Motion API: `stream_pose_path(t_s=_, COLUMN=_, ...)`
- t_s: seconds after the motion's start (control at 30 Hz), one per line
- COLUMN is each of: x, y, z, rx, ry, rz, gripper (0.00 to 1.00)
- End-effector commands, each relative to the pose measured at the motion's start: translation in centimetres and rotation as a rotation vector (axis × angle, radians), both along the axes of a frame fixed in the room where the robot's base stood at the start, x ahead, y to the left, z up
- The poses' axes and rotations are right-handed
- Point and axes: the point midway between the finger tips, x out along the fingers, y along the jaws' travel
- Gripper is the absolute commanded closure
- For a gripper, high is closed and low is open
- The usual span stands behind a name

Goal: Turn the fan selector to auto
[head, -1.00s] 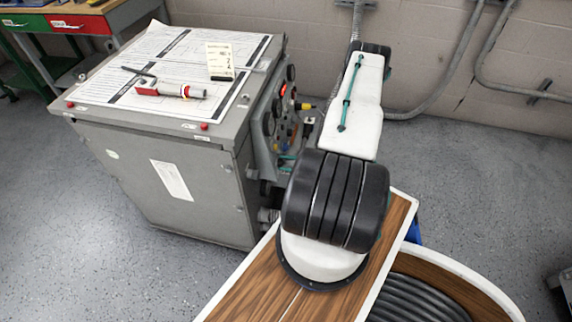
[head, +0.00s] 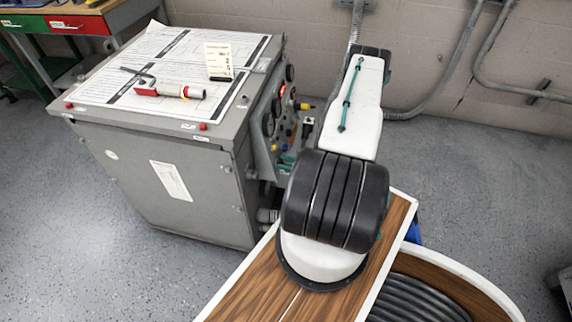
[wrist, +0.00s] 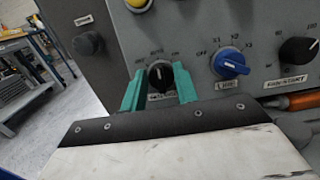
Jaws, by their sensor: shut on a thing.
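The fan selector (wrist: 159,75) is a small black knob on the grey control panel, in the middle of the wrist view. Small position marks sit above it, and the label below it is partly hidden by my gripper. My gripper (wrist: 157,86) has its two green fingers on either side of the knob and is shut on it. The exact direction of the knob's pointer is too small to tell. In the head view the panel (head: 283,125) is seen edge-on at the cabinet's right side, and the knob cannot be made out there.
A blue knob (wrist: 230,63) is close to the right of the fingers, with a black knob (wrist: 298,50) farther right. A dark round knob (wrist: 88,43) is at the left. Papers and a red-and-white tool (head: 172,91) lie on the grey cabinet (head: 165,185).

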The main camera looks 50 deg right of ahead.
Motion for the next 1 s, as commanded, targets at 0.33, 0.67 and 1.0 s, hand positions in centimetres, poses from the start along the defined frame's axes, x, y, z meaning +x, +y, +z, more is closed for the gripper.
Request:
stream_pose_path(t_s=0.33, x=-0.1, y=0.2, z=-0.1, rx=0.006, ry=0.004, rz=0.002, gripper=0.93)
stream_pose_path(t_s=0.67, x=0.0, y=0.1, z=-0.1, rx=0.004, ry=0.002, rz=0.0, gripper=0.48)
stream_pose_path(t_s=1.0, x=-3.4, y=-1.4, z=-0.3, rx=0.002, ry=0.001, rz=-0.005, gripper=0.48)
